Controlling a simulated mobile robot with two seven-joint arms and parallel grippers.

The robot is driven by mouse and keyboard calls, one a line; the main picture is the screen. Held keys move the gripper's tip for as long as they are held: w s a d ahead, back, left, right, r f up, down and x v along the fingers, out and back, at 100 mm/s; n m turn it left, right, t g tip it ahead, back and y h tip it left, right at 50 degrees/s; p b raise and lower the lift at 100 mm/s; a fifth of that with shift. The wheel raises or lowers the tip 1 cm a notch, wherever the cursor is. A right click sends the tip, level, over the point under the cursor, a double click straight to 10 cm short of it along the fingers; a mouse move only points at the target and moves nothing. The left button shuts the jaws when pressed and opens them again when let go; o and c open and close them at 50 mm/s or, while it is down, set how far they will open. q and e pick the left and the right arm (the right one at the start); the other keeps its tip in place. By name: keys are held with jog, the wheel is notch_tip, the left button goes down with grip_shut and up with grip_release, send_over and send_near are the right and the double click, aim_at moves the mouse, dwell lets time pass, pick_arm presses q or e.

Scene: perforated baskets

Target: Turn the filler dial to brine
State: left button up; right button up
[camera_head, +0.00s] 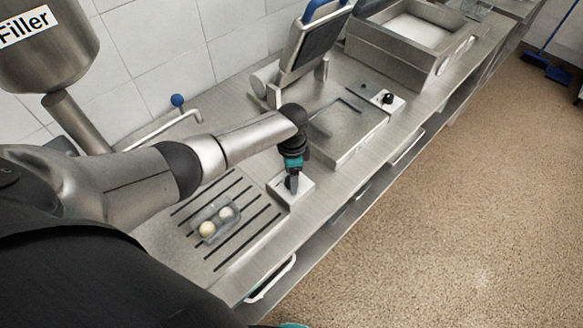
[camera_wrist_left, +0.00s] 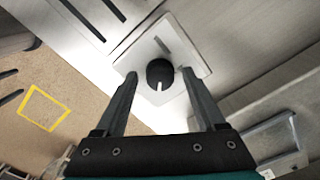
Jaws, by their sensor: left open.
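The filler dial (camera_wrist_left: 160,72) is a round black knob with a white pointer line, on a pale square plate (camera_wrist_left: 182,48) on the steel counter. Its pointer faces the lower edge in the left wrist view. No brine label is readable on the plate. My left gripper (camera_head: 292,186) points down over this plate in the head view and mostly hides the dial. In the left wrist view my left gripper (camera_wrist_left: 160,78) is open, with one finger on each side of the dial; contact is not visible. My right gripper's fingers are not in view.
The steel filler funnel (camera_head: 45,50) stands at upper left. A clear tray (camera_head: 214,222) with two pale round items sits on the slotted drain area. Farther right are a second machine with a black knob (camera_head: 387,98) and a steel basin (camera_head: 395,52). Handles line the counter front.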

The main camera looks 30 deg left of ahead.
pick_arm(q)
notch_tip(320, 180, up, 15)
jog(key=p, duration=0.1)
dwell(0.4)
dwell(0.4)
